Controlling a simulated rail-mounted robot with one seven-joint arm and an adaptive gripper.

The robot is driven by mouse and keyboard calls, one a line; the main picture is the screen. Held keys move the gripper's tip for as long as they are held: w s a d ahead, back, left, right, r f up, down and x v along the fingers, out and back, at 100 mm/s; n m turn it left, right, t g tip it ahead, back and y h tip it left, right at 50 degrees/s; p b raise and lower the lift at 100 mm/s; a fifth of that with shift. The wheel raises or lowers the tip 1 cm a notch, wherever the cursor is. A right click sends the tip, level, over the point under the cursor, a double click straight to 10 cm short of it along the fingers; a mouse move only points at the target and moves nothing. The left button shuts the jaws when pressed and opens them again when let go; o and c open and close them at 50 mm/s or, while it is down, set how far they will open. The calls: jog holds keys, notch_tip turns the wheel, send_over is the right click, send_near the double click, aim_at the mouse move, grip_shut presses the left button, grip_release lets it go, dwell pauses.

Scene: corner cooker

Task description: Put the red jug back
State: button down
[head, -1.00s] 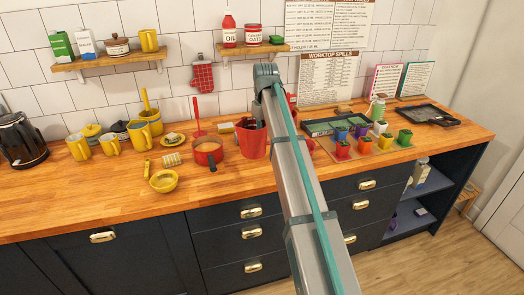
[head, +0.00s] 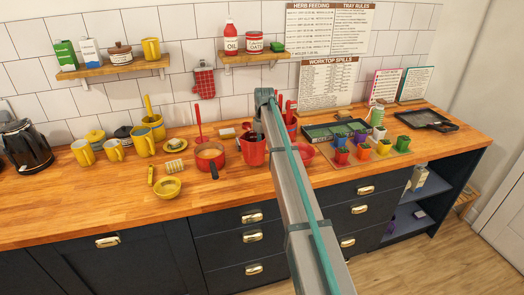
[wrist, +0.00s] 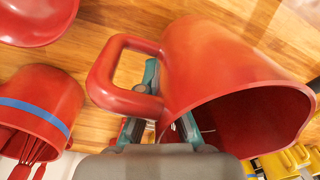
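The red jug (head: 253,154) stands on the wooden worktop, right of the red pan, partly behind my arm in the head view. In the wrist view the jug (wrist: 215,60) fills the right, with its mouth facing the camera and its loop handle (wrist: 108,85) to the left. My gripper (wrist: 160,100) is at the jug, by the handle. One teal finger shows through the handle loop, and the other is at the jug's rim. The handle and wall hide the fingertips, so I cannot tell whether they press on the jug.
A red pan (head: 210,158) stands close left of the jug. A red utensil holder with a blue band (wrist: 38,115) and a red bowl (wrist: 35,20) are near the gripper. Potted herbs (head: 362,147) stand to the right.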

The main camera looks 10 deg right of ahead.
aim_at(262, 152)
jog(key=shift+f+p, duration=0.3)
jog(key=shift+f, duration=1.2)
jog(key=shift+f, duration=0.2)
jog(key=c, duration=1.3)
grip_release()
jog(key=shift+r, duration=0.15)
jog(key=r+b, duration=0.1)
jog(key=r, duration=0.3)
jog(key=r+b, duration=0.1)
jog(key=r, duration=0.3)
jog(key=r+b, duration=0.1)
jog(key=r, duration=0.3)
jog(key=shift+w+d+r, duration=0.1)
jog(key=shift+w+d, duration=0.1)
jog(key=shift+d, duration=0.05)
